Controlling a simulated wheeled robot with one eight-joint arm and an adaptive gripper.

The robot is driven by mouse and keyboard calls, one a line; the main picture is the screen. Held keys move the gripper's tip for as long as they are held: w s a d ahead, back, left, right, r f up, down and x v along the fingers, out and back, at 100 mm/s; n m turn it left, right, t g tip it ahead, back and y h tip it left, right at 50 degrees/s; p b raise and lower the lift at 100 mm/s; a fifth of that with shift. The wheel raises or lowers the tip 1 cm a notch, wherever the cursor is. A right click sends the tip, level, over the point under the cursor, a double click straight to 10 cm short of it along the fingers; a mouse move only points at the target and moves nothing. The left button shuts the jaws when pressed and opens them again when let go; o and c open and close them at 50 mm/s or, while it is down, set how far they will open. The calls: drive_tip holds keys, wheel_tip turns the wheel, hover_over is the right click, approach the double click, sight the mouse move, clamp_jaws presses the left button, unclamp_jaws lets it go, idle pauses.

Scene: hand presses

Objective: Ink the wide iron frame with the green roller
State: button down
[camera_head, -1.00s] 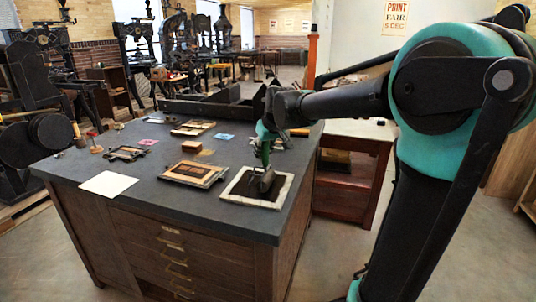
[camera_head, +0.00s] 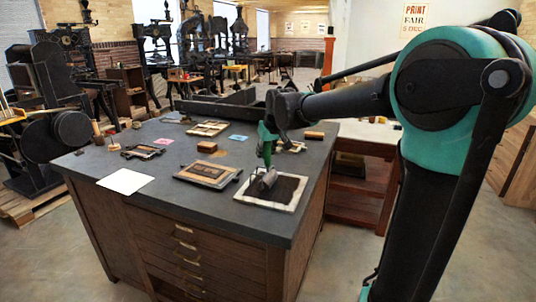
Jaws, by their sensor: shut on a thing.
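The green roller (camera_head: 267,156) stands handle up, with its grey cylinder over the dark ink slab (camera_head: 290,205), which has a pale rim, at the table's right front. I cannot tell whether the cylinder touches the ink. My gripper (camera_head: 267,134) points down and is shut on the green handle; my arm link partly hides the grip. The wide iron frame (camera_head: 207,174), dark-edged with brown blocks inside, lies flat left of the slab, apart from the roller.
A smaller dark frame (camera_head: 143,152) and a white sheet (camera_head: 126,181) lie at the left. A brown block (camera_head: 207,146), a pink card (camera_head: 163,141) and a blue card (camera_head: 238,138) lie farther back. A dark low-walled tray (camera_head: 225,107) stands at the table's back edge.

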drive_tip(key=shift+w+a+r, duration=0.1)
drive_tip(key=shift+w+a, duration=0.2)
drive_tip(key=shift+a, duration=0.6)
drive_tip(key=shift+w+a, duration=0.3)
drive_tip(key=shift+a, duration=0.6)
drive_tip(key=shift+r, duration=0.1)
drive_tip(key=shift+r, duration=2.4)
